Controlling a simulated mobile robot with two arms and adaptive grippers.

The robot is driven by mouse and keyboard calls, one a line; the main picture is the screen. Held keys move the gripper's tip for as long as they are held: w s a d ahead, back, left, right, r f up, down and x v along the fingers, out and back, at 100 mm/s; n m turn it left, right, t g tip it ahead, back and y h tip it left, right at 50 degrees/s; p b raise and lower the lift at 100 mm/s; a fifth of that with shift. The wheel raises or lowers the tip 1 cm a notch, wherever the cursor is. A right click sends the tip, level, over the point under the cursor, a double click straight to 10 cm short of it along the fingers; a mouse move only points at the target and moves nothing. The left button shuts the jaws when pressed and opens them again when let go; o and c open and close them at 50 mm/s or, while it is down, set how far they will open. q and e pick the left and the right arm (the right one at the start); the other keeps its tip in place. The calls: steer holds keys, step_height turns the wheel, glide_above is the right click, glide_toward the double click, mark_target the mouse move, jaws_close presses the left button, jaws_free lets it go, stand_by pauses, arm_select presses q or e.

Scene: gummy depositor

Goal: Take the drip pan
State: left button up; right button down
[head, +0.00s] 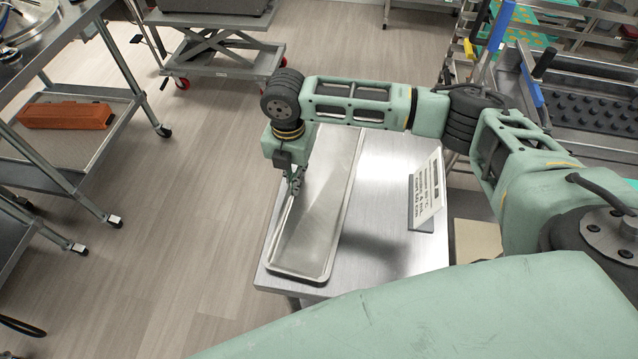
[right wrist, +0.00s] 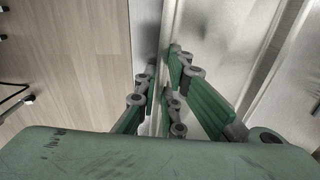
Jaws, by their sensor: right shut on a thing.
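The drip pan (head: 318,222) is a long, shallow metal tray with a raised rim. It lies on a steel table (head: 385,255), along the table's left side. My right gripper (head: 293,186) points down at the pan's left long rim and is shut on it. In the right wrist view, the pan's rim (right wrist: 167,60) runs between the green finger pads of my right gripper (right wrist: 158,100). From these views I cannot tell whether the pan is lifted off the table. My left gripper is not in view.
A small printed sign (head: 427,190) stands on the table to the right of the pan. A cart with an orange-red case (head: 66,115) is at the left. A wheeled lift cart (head: 222,50) stands at the back. A rack with trays (head: 590,105) is at the right. Open floor lies left of the table.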

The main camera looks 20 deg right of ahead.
steer(key=shift+r, duration=0.4)
step_height(320, 180, up, 4)
steer(key=shift+s+d+f+b, duration=0.15)
steer(key=shift+f+b, duration=0.1)
steer(key=shift+b, duration=0.15)
steer(key=s+d+r, duration=0.4)
steer(key=s+r, duration=0.2)
steer(key=s, duration=0.4)
steer(key=shift+s+d+r+b, duration=0.2)
steer(key=shift+r+b, duration=0.15)
